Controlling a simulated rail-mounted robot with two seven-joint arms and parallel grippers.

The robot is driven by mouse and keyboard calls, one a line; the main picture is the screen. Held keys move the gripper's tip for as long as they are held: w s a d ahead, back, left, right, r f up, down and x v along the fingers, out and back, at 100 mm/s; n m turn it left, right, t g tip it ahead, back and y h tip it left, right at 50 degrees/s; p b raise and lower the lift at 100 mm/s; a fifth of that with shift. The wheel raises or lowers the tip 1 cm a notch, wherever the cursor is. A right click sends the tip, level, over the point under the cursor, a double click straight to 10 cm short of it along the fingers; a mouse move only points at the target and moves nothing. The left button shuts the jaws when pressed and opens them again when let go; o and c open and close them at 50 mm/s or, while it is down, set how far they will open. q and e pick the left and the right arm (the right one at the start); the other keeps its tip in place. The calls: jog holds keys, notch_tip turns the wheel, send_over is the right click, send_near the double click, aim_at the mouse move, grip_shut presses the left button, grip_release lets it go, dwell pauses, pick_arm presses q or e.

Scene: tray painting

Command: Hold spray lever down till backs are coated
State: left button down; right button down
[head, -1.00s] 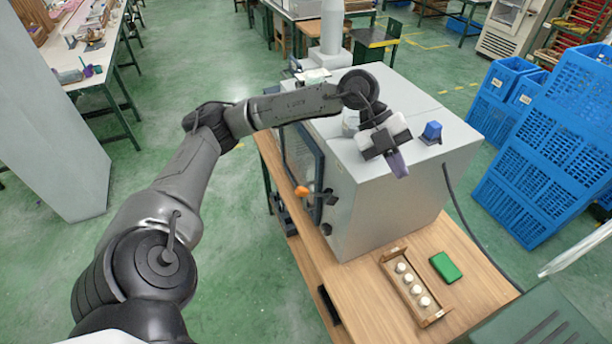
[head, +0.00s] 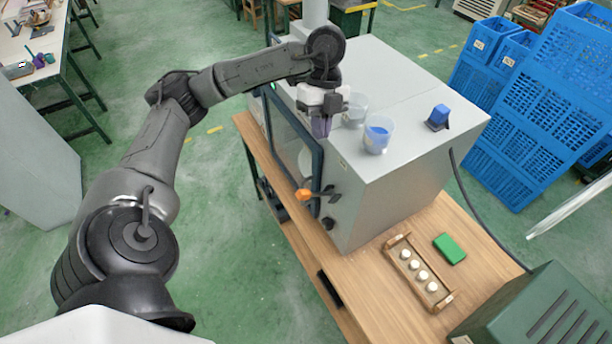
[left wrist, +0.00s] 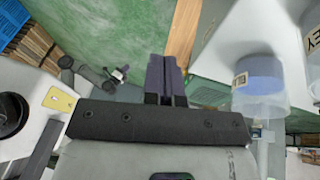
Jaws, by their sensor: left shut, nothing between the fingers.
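A lever with an orange knob (head: 304,194) sticks out at the door side of the grey spray booth (head: 400,185). I cannot tell from its look whether it is the spray lever. My left gripper (head: 321,128) is shut and empty, pointing down above the booth's door-side top edge, apart from the lever. It also shows in the left wrist view (left wrist: 166,70). A wooden tray (head: 392,243) with several small round white pieces lies on the bench right of the booth. Whether their backs show is unclear. My right gripper is out of view.
A clear cup of blue paint (head: 378,134) and another clear cup (head: 354,111) stand on the booth beside my left gripper. A blue block-like part (head: 438,116) sits farther right. A green pad (head: 449,249) lies by the tray. Blue crates (head: 545,105) stand at right.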

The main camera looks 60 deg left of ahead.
pick_arm(q)
jog(key=p, duration=0.1)
send_over(308, 194)
jog(key=w+a, duration=0.1)
jog(key=w, duration=0.1)
notch_tip(308, 194, down, 11)
jog(key=shift+s+a+r, duration=0.1)
jog(key=shift+a, duration=0.05)
jog(key=shift+s+f+p, duration=0.4)
jog(key=shift+s+f, duration=0.1)
jog(key=shift+f, duration=0.2)
jog(key=shift+s+f, duration=0.1)
jog(key=shift+f, duration=0.05)
